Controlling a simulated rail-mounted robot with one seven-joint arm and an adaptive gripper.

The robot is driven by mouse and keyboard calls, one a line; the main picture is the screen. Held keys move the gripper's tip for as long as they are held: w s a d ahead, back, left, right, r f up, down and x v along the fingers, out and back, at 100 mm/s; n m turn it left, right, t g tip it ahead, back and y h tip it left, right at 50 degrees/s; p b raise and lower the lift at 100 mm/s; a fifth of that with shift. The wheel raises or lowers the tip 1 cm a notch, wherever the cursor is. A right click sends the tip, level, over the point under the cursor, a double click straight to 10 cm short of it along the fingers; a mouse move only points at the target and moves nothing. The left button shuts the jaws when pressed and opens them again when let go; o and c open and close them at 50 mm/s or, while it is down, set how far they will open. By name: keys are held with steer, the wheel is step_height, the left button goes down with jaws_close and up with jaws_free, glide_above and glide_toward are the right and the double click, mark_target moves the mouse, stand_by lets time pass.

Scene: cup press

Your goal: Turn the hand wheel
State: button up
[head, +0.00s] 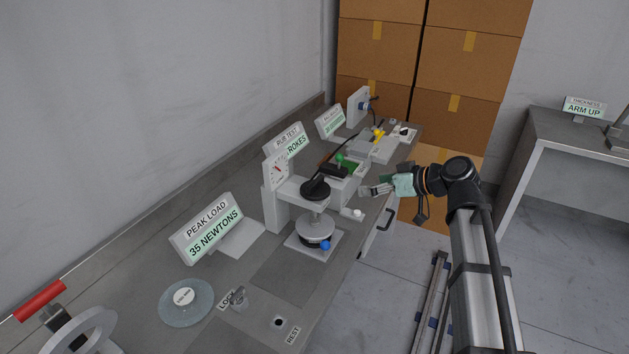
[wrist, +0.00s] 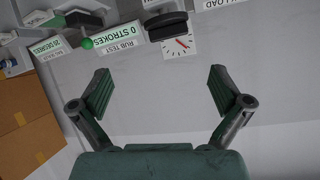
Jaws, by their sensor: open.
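The press (head: 270,200) stands on the bench in the head view, with a dial on its column. A dark round wheel with a blue knob (head: 325,245) sits low on the press, under a grey round plate (head: 314,227); it looks like the hand wheel, though I cannot be sure. Most of its rim is hidden under the plate. My gripper (head: 376,190) is open and empty, right of the press and above the bench's front edge, apart from the wheel. In the wrist view my open gripper (wrist: 162,92) has nothing between its fingers; the dial (wrist: 180,46) shows beyond.
A peak load sign (head: 207,229) reads 35 newtons. The rub test rig with a green knob (head: 340,157) stands behind the press. A clear disc (head: 186,303) and a grey ring (head: 84,332) are at the near left. Cardboard boxes (head: 375,50) are stacked at the back.

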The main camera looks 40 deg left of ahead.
steer(key=a+r+n+y, duration=0.1)
steer(key=n, duration=0.1)
steer(key=n+p, duration=0.1)
steer(key=p, duration=0.5)
glide_toward(318, 182)
steer(key=shift+g, duration=0.4)
steer(key=x, duration=0.9)
steer(key=shift+w+a+r, duration=0.1)
steer(key=shift+w+a, duration=0.05)
steer(key=shift+a, duration=0.15)
steer(key=shift+a+f, duration=0.3)
steer(key=shift+a, duration=0.25)
steer(key=shift+c, duration=0.4)
steer(key=c, duration=0.9)
